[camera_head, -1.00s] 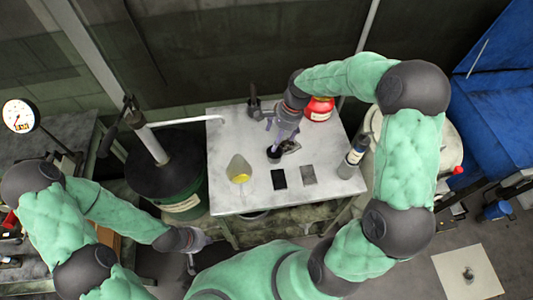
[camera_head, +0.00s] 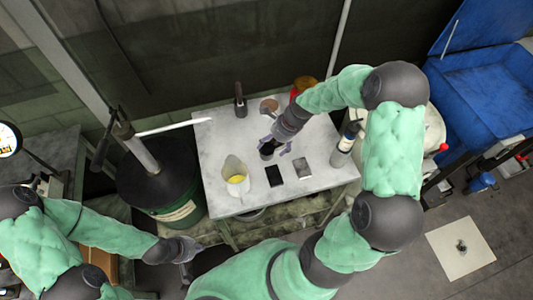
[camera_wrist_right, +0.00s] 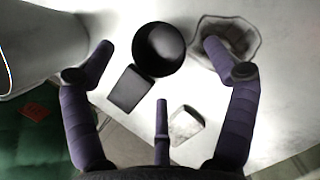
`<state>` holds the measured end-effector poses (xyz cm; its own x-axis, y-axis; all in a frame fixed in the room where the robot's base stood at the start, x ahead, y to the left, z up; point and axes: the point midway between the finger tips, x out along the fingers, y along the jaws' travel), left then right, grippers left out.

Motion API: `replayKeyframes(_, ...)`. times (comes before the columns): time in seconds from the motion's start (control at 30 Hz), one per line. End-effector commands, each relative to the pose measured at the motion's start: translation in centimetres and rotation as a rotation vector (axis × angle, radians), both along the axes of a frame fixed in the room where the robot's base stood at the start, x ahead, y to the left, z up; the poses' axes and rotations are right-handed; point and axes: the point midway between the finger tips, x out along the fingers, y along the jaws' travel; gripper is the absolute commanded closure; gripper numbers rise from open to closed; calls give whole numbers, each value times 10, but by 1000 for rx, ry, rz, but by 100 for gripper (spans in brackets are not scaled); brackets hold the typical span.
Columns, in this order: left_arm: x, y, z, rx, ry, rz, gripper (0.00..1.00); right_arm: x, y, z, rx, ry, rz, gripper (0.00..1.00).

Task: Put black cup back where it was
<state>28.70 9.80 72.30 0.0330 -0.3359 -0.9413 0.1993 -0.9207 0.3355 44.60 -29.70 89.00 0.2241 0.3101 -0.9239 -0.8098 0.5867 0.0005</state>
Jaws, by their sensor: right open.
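The black cup (camera_head: 267,151) stands on the pale table (camera_head: 225,130), just behind a flat black square (camera_head: 275,176). In the right wrist view the black cup (camera_wrist_right: 159,48) shows as a dark round shape beside the black square (camera_wrist_right: 129,89). My right gripper (camera_head: 275,147) is over the cup.
A beaker with yellow contents (camera_head: 236,178) stands left of the black square, and a grey square (camera_head: 303,168) lies right of it. A bottle (camera_head: 347,140), a brownish cup (camera_head: 268,104) and a red container (camera_head: 304,86) are also on the table. A dark drum (camera_head: 158,180) stands left.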

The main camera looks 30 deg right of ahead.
Motion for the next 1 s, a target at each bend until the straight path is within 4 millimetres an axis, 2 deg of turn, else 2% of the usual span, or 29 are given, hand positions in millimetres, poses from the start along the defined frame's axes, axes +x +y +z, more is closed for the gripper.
replayKeyframes(0.4,0,0,-19,0,0,0,100,11,16,-45,1,1,3,14)
replayKeyframes(0.67,0,0,-19,0,0,0,100,12,17,-46,0,0,1,14)
replayKeyframes(0.87,0,0,-19,0,0,0,100,12,17,-46,0,0,1,68)
replayKeyframes(0.9,0,0,-19,0,0,0,100,12,17,-46,0,0,2,71)
replayKeyframes(1.0,0,0,-19,0,0,0,100,11,17,-47,0,0,1,72)
